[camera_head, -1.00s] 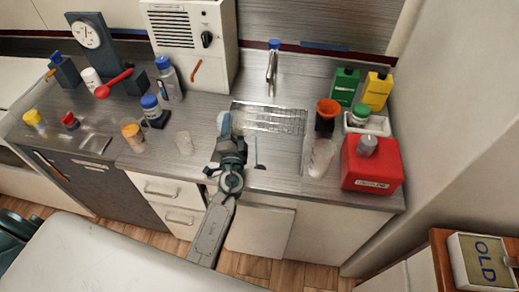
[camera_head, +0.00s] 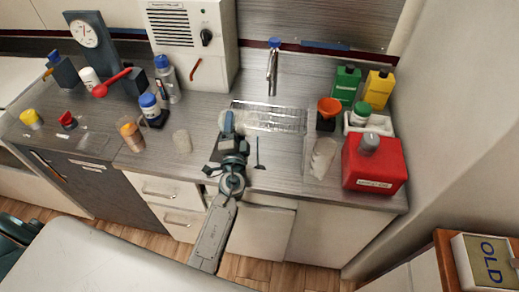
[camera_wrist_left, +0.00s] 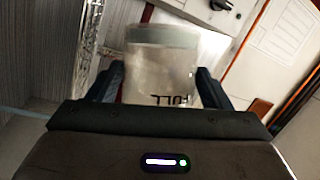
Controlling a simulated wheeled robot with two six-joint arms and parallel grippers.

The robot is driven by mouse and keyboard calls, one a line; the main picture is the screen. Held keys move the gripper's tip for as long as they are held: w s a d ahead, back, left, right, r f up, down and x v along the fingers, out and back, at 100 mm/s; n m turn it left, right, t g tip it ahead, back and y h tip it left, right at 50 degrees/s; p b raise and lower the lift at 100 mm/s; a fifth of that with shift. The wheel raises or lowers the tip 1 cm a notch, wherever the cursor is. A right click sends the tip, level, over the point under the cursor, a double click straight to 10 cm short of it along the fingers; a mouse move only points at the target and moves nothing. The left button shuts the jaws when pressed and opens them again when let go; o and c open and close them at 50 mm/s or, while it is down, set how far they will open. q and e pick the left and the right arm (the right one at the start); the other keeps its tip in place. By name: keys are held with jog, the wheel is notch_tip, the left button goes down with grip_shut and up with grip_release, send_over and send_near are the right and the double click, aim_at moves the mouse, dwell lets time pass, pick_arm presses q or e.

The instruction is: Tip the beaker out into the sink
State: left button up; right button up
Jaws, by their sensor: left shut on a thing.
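My left gripper (camera_head: 230,134) is shut on a clear beaker (camera_wrist_left: 165,75) marked FULL, whose lettering appears upside down in the left wrist view. In the head view the beaker (camera_head: 246,121) leans to the right over the left part of the sink (camera_head: 285,118). The gripper hides part of it. I cannot tell whether any liquid is running out. The sink is a shiny metal recess in the worktop, with a tap (camera_head: 271,72) behind it. My right gripper is not in view.
A clear cup (camera_head: 182,141) stands left of the gripper. Right of the sink are another clear vessel (camera_head: 322,157), an orange funnel (camera_head: 328,107), a red canister (camera_head: 374,165), and green (camera_head: 346,85) and yellow (camera_head: 378,88) bottles. A white heater box (camera_head: 193,40) stands behind.

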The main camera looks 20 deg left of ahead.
pick_arm(q)
jog(key=shift+d+r+m+b, duration=0.15)
jog(key=shift+d+m+b, duration=0.25)
jog(key=shift+b, duration=0.3)
jog(key=shift+s+d+r+m+t+h+b, duration=0.1)
jog(key=shift+r+m+t+h+b, duration=0.2)
jog(key=shift+m+b, duration=0.5)
jog(key=shift+d+r+m+t+h+b, duration=0.15)
jog(key=shift+m+t+b, duration=0.3)
jog(key=shift+b, duration=0.6)
